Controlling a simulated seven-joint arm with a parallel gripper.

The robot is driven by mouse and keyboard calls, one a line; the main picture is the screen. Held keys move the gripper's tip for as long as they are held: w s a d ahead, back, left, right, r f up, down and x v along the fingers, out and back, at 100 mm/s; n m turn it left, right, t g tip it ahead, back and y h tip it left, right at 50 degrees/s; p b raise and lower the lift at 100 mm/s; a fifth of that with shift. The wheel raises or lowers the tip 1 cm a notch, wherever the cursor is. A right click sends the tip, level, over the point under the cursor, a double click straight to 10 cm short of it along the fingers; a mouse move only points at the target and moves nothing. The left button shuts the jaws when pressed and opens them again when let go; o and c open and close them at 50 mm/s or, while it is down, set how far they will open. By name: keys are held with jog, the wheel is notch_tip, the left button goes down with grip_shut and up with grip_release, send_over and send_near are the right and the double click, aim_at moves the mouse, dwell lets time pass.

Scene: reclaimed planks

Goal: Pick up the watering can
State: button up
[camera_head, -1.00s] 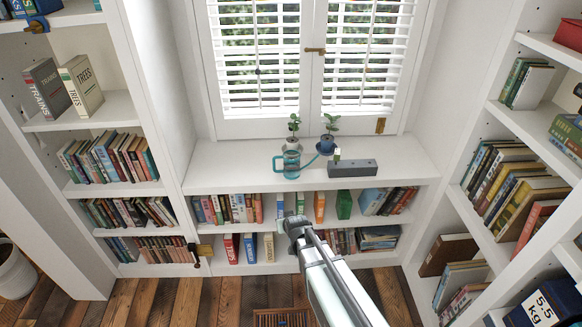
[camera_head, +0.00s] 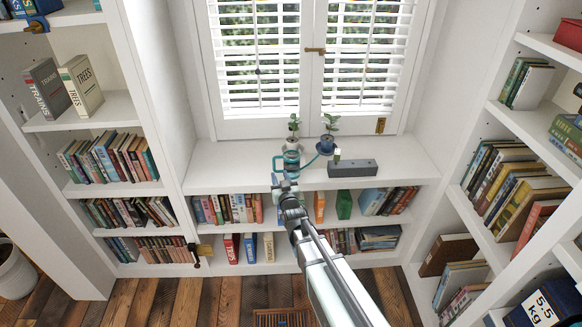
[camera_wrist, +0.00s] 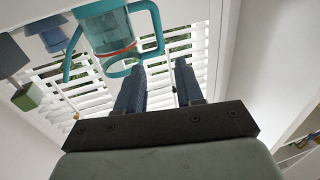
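The watering can (camera_head: 292,158) is teal with a see-through body and stands upright on the white window ledge, its handle to the left and its spout to the right. My gripper (camera_head: 284,178) is at the ledge's front edge and hides the can's lower part. In the wrist view the can (camera_wrist: 112,32) is at the top, with its looped handle on the right, beyond the fingertips. My gripper (camera_wrist: 160,72) is open there, with nothing between its two fingers. The fingers look apart from the handle.
Two potted plants (camera_head: 329,146) (camera_head: 292,143) stand close behind and beside the can. A grey box (camera_head: 353,168) lies right of it on the ledge (camera_head: 225,165). Shelves of books are below and on both sides. The ledge's left part is clear.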

aim_at(274, 163)
jog(key=w, duration=0.2)
jog(key=w+a, duration=0.1)
jog(key=w, duration=0.2)
jog(key=shift+w+a, duration=0.1)
jog(key=shift+w, duration=0.25)
jog(key=w, duration=0.2)
jog(key=w+a+f, duration=0.1)
jog(key=w, duration=0.1)
jog(key=shift+w, duration=0.5)
grip_shut()
